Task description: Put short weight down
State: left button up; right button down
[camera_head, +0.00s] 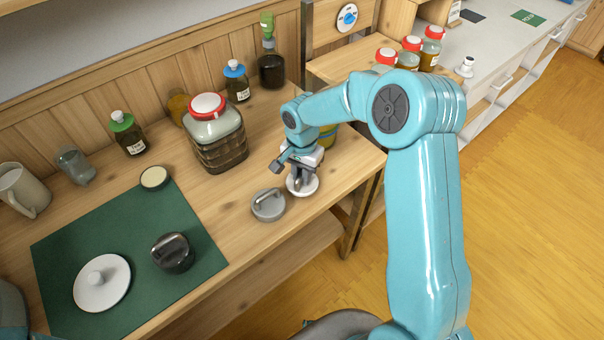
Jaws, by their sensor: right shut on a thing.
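My right gripper (299,172) reaches down over the right part of the wooden bench and is shut on a small white round piece (303,189), which I take for the short weight. The fingers hide its upper middle. I cannot tell whether its base touches the bench. A grey round weight with a bar handle (267,208) stands on the bench just left of it. A dark weight with a handle (173,254) stands on the green mat (140,222). My left gripper is not in view.
A white knobbed lid (107,291) lies on the mat. A big red-lidded jar (217,140) stands behind the grey weight. Small bottles line the back wall. A yellow and blue jar (328,136) is partly hidden behind my right wrist. The bench's front edge is close to the gripper.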

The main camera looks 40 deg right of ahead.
jog(key=shift+w+d+f, duration=0.1)
jog(key=shift+w+f, duration=0.05)
jog(key=shift+f, duration=0.4)
jog(key=shift+r, duration=0.1)
jog(key=c, duration=1)
grip_release()
jog(key=shift+f, duration=0.2)
jog(key=shift+c, duration=0.2)
jog(key=shift+r, duration=0.1)
